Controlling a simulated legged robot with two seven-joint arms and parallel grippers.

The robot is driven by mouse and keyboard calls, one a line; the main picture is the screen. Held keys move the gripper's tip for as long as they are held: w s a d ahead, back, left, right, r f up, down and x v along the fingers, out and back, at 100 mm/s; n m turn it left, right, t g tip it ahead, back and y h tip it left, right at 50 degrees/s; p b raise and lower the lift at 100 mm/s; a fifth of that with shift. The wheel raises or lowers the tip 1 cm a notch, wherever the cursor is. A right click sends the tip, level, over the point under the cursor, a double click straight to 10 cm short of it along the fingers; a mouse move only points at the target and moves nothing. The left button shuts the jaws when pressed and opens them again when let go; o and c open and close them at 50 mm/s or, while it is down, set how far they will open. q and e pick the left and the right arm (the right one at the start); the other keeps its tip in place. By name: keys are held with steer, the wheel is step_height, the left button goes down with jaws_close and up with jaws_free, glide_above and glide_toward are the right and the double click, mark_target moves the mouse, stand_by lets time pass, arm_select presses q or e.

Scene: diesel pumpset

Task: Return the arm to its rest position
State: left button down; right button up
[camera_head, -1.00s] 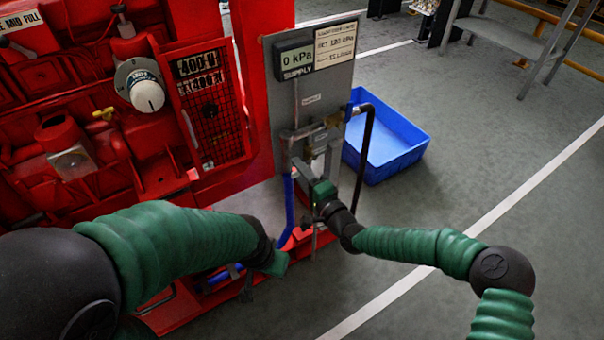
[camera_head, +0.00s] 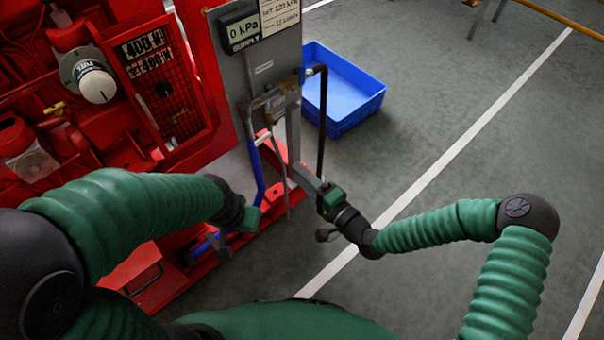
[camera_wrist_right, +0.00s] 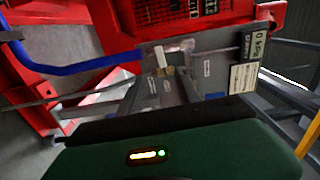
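My right gripper (camera_head: 308,179) shows in the head view in front of the lower part of the grey supply panel (camera_head: 233,65), to the left of the dark hanging hose. Its green body faces the panel, and I see nothing clearly held in it. The finger gap cannot be made out. My left gripper (camera_head: 226,238) is low beside the red pumpset base, near the blue pipe. Its fingers are partly hidden and too small to read. In the right wrist view my green housing fills the bottom, with the panel (camera_wrist_right: 205,70) beyond it.
The red pumpset (camera_head: 110,125) stands at the left with its mesh guard. A blue bin (camera_head: 358,118) sits on the floor behind the panel. A blue pipe (camera_head: 257,175) and a dark hose (camera_head: 321,120) run down by the panel.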

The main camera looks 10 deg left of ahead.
steer(key=s+d+f+n+g+h, duration=0.25)
steer(key=d+f+n+h, duration=0.2)
steer(key=d, duration=0.25)
steer(key=s+d+f+n+g+h, duration=0.25)
steer(key=d+f+h, duration=0.2)
steer(key=d, duration=0.35)
steer(key=s+d+r+g+h, duration=0.2)
steer(key=s+d+r+h, duration=0.1)
steer(key=s+d+r, duration=0.3)
steer(key=s+d+r+g+h, duration=0.1)
steer(key=s+d+r+h, duration=0.2)
steer(key=d, duration=0.4)
steer(key=w+d+p+v, duration=0.1)
steer(key=w+p+v, duration=0.1)
steer(key=p+v, duration=1.2)
steer(key=w+d+r+p+v, duration=0.1)
steer(key=w+p+v, duration=0.2)
steer(key=p+v, duration=1.1)
steer(key=shift+d+r+y, duration=0.2)
steer(key=shift+r+y, duration=0.2)
steer(key=shift+r, duration=0.3)
